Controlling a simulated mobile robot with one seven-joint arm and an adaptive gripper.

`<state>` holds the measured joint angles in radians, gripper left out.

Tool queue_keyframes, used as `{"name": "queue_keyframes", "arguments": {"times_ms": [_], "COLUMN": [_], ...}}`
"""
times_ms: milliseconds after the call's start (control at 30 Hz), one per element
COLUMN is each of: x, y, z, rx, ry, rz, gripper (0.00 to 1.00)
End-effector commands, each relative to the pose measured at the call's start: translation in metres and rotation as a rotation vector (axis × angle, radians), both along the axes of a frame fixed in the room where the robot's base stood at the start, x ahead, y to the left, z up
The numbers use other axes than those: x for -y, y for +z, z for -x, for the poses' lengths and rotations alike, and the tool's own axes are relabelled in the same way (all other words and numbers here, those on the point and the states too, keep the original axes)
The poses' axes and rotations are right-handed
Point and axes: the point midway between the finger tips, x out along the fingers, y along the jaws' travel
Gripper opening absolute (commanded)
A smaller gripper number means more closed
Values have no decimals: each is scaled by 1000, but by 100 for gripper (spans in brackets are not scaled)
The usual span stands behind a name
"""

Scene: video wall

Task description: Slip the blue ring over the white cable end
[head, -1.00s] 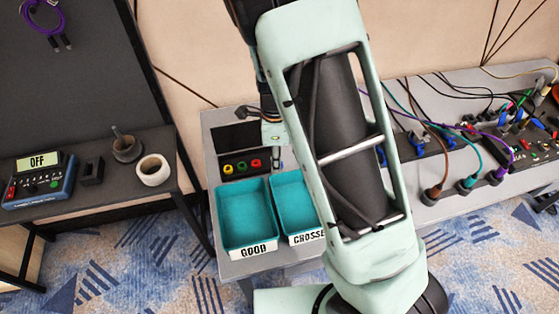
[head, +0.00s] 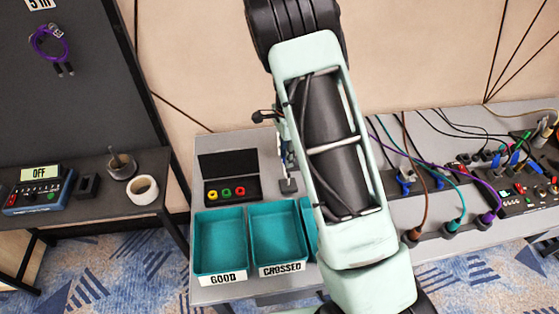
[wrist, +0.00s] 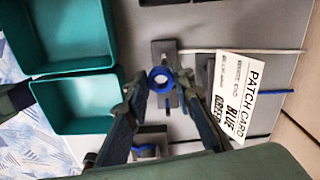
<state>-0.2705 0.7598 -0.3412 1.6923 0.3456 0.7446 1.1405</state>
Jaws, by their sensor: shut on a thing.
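The blue ring (wrist: 153,84) is between my gripper's fingertips (wrist: 162,84) in the wrist view, with a pale centre. My gripper is shut on it, above a dark block (wrist: 163,48). The white cable (wrist: 255,50) runs left to that block. Its end is at or under the ring; I cannot tell whether the ring is around it. In the head view my gripper (head: 288,165) is mostly hidden by my arm, above a small dark block (head: 288,187).
A patch card (wrist: 232,98) reading BLUE and GREEN lies right of my gripper. Teal trays marked GOOD (head: 220,212) and CROSSED (head: 277,207) stand nearby. A dark case (head: 231,167) holds yellow, green and red rings. A blue cable (wrist: 255,91) lies under the card.

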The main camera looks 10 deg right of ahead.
Motion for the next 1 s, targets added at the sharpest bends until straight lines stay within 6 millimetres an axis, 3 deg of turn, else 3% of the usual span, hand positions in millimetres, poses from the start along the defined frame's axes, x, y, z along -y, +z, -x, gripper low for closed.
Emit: {"name": "queue_keyframes", "arguments": {"times_ms": [367, 1000], "x": [8, 7], "y": [-5, -57], "z": [-6, -6], "rx": [0, 0], "ry": [19, 18], "rz": [-2, -2], "gripper": [14, 14]}}
